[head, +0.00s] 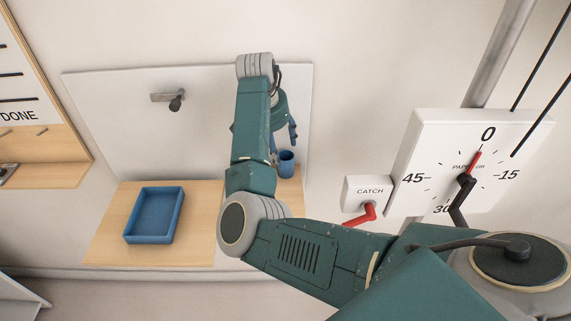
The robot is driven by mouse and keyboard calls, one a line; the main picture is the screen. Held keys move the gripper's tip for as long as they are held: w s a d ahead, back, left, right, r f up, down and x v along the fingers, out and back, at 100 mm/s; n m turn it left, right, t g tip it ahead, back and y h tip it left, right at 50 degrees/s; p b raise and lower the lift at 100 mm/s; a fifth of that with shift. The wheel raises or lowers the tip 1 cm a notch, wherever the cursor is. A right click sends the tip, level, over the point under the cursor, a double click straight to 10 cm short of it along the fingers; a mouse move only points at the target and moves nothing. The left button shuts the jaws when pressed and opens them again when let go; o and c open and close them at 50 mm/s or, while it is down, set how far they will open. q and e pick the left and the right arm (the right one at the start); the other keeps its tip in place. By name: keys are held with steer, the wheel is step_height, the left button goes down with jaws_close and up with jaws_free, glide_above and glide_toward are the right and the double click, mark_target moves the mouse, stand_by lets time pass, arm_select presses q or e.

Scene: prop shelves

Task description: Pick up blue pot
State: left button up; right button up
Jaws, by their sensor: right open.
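The blue pot (287,164) is a small upright cup on the wooden surface, right of centre in the head view, partly beside my forearm. My right arm reaches up across the middle of the view. Its gripper (283,142) is open and points down just above the pot, partly hidden behind the arm. Whether the fingers touch the pot cannot be told. My left gripper is not in view.
A blue tray (155,215) sits empty on the wooden surface (105,240) to the left. A grey back panel (130,115) stands behind with a small dark fixture (175,101). A white CATCH box (365,192) with a red lever and a dial (430,150) stand at right.

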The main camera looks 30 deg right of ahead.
mark_target(285, 159)
steer(key=p+x, duration=0.1)
steer(key=x, duration=0.3)
steer(key=p+x, duration=0.1)
steer(key=x, duration=0.1)
steer(key=shift+s+d+p, duration=0.2)
steer(key=shift+d+p, duration=0.1)
steer(key=shift+d, duration=0.1)
steer(key=shift+d+f, duration=0.1)
steer(key=shift+f, duration=0.45)
steer(key=shift+w, duration=0.1)
steer(key=c, duration=0.7)
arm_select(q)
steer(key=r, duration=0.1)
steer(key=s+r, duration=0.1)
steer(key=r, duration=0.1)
arm_select(e)
steer(key=c, duration=0.5)
